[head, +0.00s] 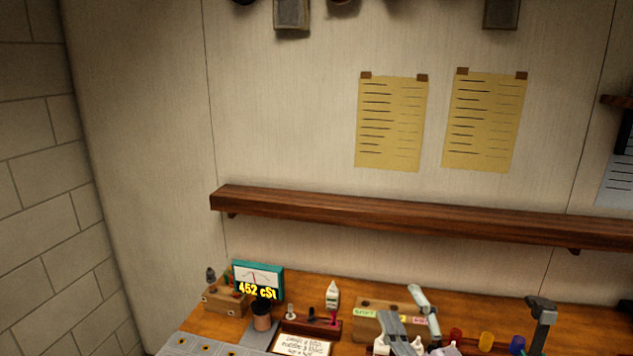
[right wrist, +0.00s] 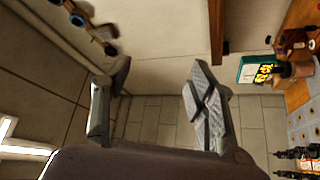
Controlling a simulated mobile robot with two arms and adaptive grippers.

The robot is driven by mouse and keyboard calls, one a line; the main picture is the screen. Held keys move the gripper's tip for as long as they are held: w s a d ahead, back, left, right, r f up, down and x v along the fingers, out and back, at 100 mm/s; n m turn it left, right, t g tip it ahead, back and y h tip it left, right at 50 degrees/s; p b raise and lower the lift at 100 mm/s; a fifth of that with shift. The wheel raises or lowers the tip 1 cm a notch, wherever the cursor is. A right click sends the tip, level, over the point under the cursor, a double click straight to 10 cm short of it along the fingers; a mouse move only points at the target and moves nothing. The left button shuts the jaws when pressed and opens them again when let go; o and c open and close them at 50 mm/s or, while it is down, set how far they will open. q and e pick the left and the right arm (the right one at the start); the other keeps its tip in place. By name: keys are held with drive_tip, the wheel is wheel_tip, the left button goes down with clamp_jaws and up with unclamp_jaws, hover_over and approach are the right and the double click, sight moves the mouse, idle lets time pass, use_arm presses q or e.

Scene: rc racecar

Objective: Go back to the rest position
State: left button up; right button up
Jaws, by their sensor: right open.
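My right gripper (head: 468,318) shows at the bottom of the head view, right of the middle, in front of the workbench items. My left gripper is not in view.
A wooden bench (head: 215,325) runs along the bottom. It carries a teal meter (head: 258,275) reading 452 cSt, a wooden block and small coloured parts. A brown shelf (head: 400,215) juts from the wall above. The space before the wall is clear.

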drive_tip(key=s+d+f+m+g+h, duration=0.2)
drive_tip(key=d+f+m+h, duration=0.15)
drive_tip(key=f, duration=0.25)
drive_tip(key=s+d+f+m+g+h, duration=0.2)
drive_tip(key=f+m+g, duration=0.1)
drive_tip(key=f+m, duration=0.15)
drive_tip(key=s+f+m+g, duration=0.3)
drive_tip(key=s+f+g, duration=0.3)
drive_tip(key=s+f, duration=0.45)
drive_tip(key=s+f+m+g, duration=0.3)
drive_tip(key=s+f+g, duration=0.4)
drive_tip(key=s, duration=0.6)
wheel_tip(320, 180, down, 34)
drive_tip(key=s+b, duration=0.2)
drive_tip(key=b, duration=0.5)
drive_tip(key=s+d+f+b, duration=0.1)
drive_tip(key=s+f+b, duration=0.1)
drive_tip(key=s+f, duration=0.6)
drive_tip(key=s+d+f+g+b, duration=0.1)
drive_tip(key=s+d+f+b, duration=0.1)
drive_tip(key=s+f, duration=0.6)
wheel_tip(320, 180, down, 5)
drive_tip(key=shift+f+n+g+b, duration=0.1)
drive_tip(key=shift+n+g+b, duration=0.25)
drive_tip(key=shift+b, duration=0.45)
